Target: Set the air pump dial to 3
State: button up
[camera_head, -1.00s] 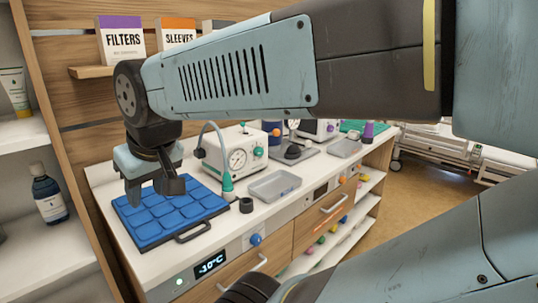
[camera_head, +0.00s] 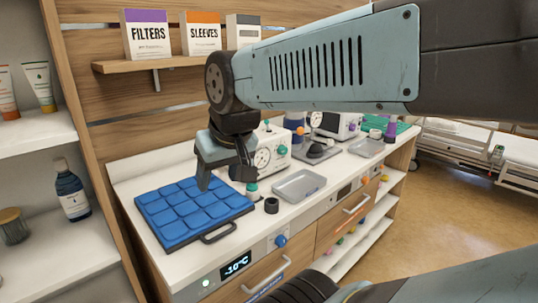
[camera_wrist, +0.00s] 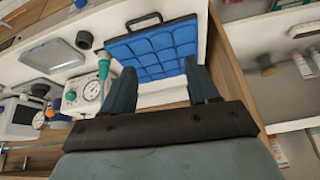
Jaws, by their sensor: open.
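A white box-shaped device with a round gauge, which looks like the air pump (camera_head: 275,146), stands at the back of the counter. A teal knob (camera_head: 282,150) sits on its front, right of the gauge. The device also shows in the wrist view (camera_wrist: 88,95), lying left of my fingers, upside down. Its dial numbers are too small to read. My gripper (camera_head: 225,180) is open and empty, above the blue padded tray and left of the device. It hides the device's left side in the head view. The fingers also show in the wrist view (camera_wrist: 160,75).
The blue padded tray (camera_head: 190,212) fills the counter's left end. A grey shallow tray (camera_head: 299,185) and a small black cup (camera_head: 271,205) lie before the device. A blue knob (camera_head: 281,240) and a temperature display (camera_head: 236,265) are on the counter front.

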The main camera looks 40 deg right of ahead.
jog(key=shift+o, duration=0.4)
jog(key=w+d+f+m+g+y, duration=0.2)
jog(key=w+f+m, duration=0.2)
jog(key=m, duration=0.1)
jog(key=shift+w+f+m+g+y, duration=0.3)
jog(key=shift+w+f+m+y, duration=0.05)
jog(key=shift+f+m+y, duration=0.05)
jog(key=w+d+f+m+y, duration=0.2)
jog(key=w+m+y, duration=0.1)
jog(key=w+m, duration=0.1)
jog(key=m+t+h, duration=0.5)
jog(key=m+t, duration=1)
jog(key=m, duration=1)
send_near(285, 151)
jog(key=w, duration=0.8)
jog(key=shift+w+a+f, duration=0.15)
jog(key=shift+w+a, duration=0.05)
jog(key=shift+w, duration=0.05)
